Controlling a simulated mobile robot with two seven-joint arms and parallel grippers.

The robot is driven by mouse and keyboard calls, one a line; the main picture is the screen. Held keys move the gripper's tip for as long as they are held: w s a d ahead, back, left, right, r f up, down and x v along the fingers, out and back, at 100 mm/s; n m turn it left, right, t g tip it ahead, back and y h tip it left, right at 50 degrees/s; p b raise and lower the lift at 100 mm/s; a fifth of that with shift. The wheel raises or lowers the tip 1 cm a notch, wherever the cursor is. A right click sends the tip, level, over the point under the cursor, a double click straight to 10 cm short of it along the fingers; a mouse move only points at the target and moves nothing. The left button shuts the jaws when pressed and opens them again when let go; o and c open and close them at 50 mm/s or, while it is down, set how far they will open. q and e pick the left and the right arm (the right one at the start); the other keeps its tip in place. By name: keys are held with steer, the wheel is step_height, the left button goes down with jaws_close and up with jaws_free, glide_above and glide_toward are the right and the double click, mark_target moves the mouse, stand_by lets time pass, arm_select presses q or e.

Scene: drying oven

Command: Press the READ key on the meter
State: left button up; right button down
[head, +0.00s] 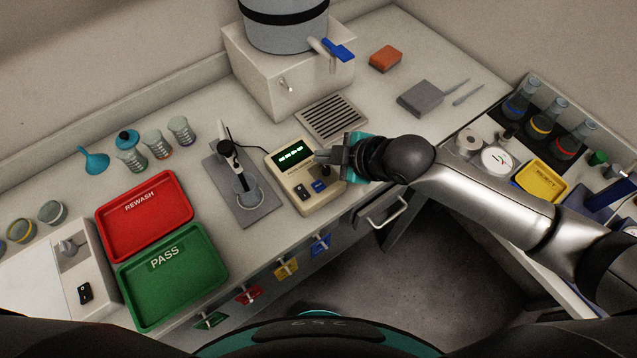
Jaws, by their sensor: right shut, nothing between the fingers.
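The meter (308,205) is a beige box on the bench with a lit green display (291,155). A blue key (320,186) and a black switch (302,192) show on its front part; their lettering is too small to read, so I cannot tell which is the READ key. My right gripper (322,157) is shut and empty. Its fingertips are over the right side of the meter, behind the blue key in the picture. I cannot tell whether they touch the meter. The gripper hides part of the meter's right edge. My left gripper is not in view.
A probe stand with a beaker (247,190) stands just left of the meter. A vent grille (332,118) and a large container on a white box (278,85) are behind. Red (180,230) and green (205,272) trays lie left. Flasks (540,125) stand at right.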

steer(key=b, duration=0.8)
glide_above(323, 188)
steer(key=shift+f, duration=4.3)
steer(key=shift+f, duration=0.1)
steer(key=shift+f, duration=0.3)
steer(key=shift+f, duration=0.45)
steer(key=shift+r+p, duration=0.8)
steer(key=shift+r, duration=0.05)
steer(key=shift+r, duration=0.1)
